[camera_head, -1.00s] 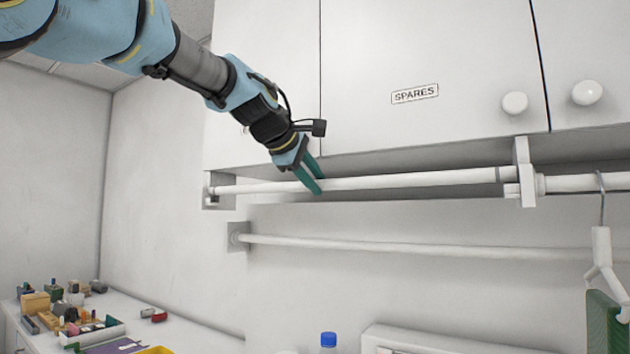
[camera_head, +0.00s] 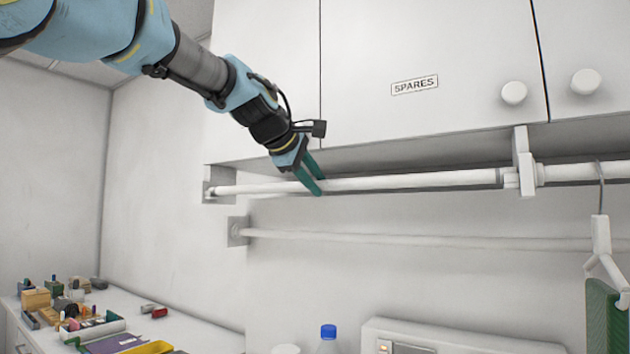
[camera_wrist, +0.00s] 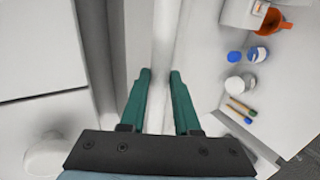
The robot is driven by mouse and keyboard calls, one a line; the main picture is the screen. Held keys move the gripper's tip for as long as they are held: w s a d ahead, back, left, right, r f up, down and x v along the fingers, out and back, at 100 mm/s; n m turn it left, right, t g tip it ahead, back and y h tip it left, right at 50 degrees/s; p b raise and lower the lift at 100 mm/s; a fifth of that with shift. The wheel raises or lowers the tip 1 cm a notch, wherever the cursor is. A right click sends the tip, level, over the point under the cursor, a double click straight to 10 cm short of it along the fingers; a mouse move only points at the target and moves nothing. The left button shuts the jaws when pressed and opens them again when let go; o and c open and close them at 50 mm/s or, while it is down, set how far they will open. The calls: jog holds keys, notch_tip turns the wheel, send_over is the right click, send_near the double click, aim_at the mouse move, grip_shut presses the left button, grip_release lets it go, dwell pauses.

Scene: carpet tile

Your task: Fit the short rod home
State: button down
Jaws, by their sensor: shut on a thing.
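The short white rod (camera_head: 420,182) runs below the cabinet, nearly level. Its left end is at the left wall bracket (camera_head: 209,187). Its right end, with a grey band, lines up with the cup on the right bracket (camera_head: 526,165) and appears to meet it. I cannot tell how deep either end sits. My gripper (camera_head: 312,181) is shut on the rod left of its middle, with green fingers around it. In the wrist view the rod (camera_wrist: 161,60) passes between the two fingertips (camera_wrist: 160,78).
A cabinet (camera_head: 430,55) labelled SPARES is close above the rod. A longer, thinner rail (camera_head: 400,239) runs below. Another white rod (camera_head: 590,172) carries a hanger (camera_head: 602,250) to the right of the bracket. A cluttered counter (camera_head: 200,330) lies lower left.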

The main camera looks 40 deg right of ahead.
jog(key=shift+r, duration=0.1)
jog(key=shift+c, duration=0.4)
grip_release()
dwell(0.3)
jog(key=v, duration=1)
dwell(1.4)
dwell(0.4)
